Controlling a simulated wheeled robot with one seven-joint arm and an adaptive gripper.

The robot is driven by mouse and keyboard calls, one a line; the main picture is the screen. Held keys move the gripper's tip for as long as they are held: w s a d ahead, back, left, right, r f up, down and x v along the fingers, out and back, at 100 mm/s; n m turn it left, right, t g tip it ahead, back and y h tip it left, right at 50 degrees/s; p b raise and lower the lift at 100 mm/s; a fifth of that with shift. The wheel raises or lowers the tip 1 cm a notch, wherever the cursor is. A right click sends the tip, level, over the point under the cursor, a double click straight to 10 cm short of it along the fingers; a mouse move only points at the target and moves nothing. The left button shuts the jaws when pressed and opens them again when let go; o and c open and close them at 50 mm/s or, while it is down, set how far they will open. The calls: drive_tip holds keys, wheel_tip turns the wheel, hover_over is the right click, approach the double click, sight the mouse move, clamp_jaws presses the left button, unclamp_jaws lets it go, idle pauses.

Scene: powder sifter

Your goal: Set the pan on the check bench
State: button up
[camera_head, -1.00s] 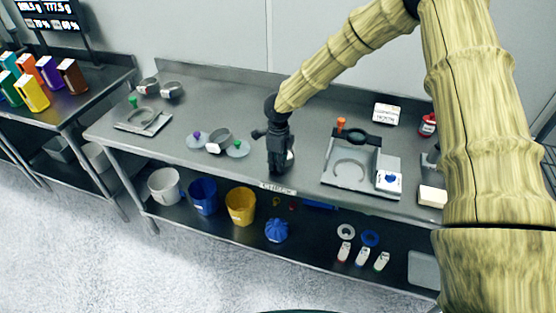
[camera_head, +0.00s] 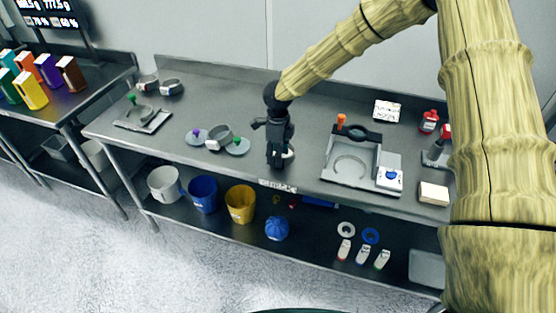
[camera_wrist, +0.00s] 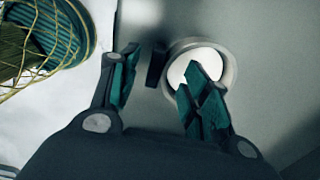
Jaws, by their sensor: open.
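The pan (camera_wrist: 228,70) is a round, pale-rimmed dish with a white, bright inside, resting on the grey bench top. A dark block (camera_wrist: 155,65), perhaps its handle, stands at its left side. In the head view only a sliver of the pan (camera_head: 290,153) shows behind my gripper, near the front edge above the "CHECK" label (camera_head: 277,186). My gripper (camera_wrist: 160,88) is open, its two green-padded fingers apart with the dark block between them in the picture. The right finger overlaps the pan's near rim in the wrist view; contact cannot be told. The check bench (camera_head: 325,112) is the long grey table.
Right of my gripper stands a grey fixture (camera_head: 349,182) with an orange knob. Left are round sieve parts (camera_head: 218,138) and a small stand (camera_head: 143,120). Buckets (camera_head: 240,204) sit on the lower shelf. Bare bench top lies behind my gripper.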

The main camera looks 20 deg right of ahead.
wheel_tip(320, 180, up, 9)
drive_tip(key=b, duration=0.2)
drive_tip(key=shift+r, duration=0.15)
